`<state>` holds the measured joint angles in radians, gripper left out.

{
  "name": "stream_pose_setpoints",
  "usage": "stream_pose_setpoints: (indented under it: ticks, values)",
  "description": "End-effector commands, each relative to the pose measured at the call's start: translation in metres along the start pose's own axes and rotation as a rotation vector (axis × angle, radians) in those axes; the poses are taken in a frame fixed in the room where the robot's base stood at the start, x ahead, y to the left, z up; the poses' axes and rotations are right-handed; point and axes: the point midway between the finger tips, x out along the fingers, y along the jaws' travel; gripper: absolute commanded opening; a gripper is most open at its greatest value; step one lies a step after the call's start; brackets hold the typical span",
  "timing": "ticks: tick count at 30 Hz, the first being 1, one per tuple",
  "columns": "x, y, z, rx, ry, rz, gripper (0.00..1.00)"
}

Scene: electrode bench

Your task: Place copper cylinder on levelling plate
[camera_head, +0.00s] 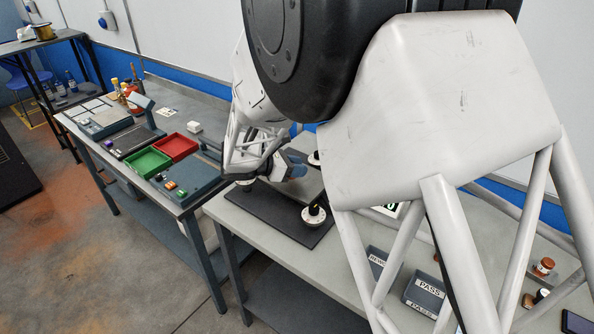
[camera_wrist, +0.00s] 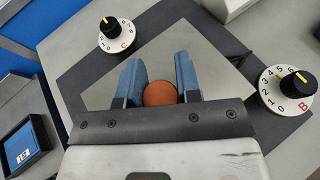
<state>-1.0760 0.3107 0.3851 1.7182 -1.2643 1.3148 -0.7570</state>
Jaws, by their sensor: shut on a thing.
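The copper cylinder (camera_wrist: 160,93) shows its round orange-brown end between the blue fingers of my gripper (camera_wrist: 158,78), which is shut on it. The levelling plate (camera_wrist: 212,62) is a pale grey plate on a dark base, and the gripper is over it. Dial C (camera_wrist: 123,32) and dial B (camera_wrist: 287,88) stand at its corners. In the head view my gripper (camera_head: 297,166) is low over the plate (camera_head: 312,186); the cylinder cannot be made out there. Whether the cylinder touches the plate cannot be told.
A dial (camera_head: 314,214) stands at the plate's near corner. Labelled trays (camera_head: 425,294) and small samples (camera_head: 543,266) lie on the bench to the right. On the left table are a green tray (camera_head: 148,161), a red tray (camera_head: 177,147) and instruments. My arm hides much of the bench.

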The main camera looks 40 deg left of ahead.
Motion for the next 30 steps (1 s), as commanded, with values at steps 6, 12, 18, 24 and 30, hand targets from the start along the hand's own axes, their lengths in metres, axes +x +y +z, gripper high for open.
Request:
stream_pose_setpoints:
  ticks: [6,12,18,24,30]
  values:
    - [0.005,0.000,-0.012,0.001,0.000,0.000,0.00]
    - [0.005,0.000,-0.012,0.001,0.000,0.000,0.00]
    - [0.006,0.000,-0.015,0.000,-0.001,0.000,0.00]
    - [0.006,0.000,-0.015,0.000,0.000,0.000,0.57]
    - [0.006,0.000,-0.015,0.000,0.000,0.000,0.57]
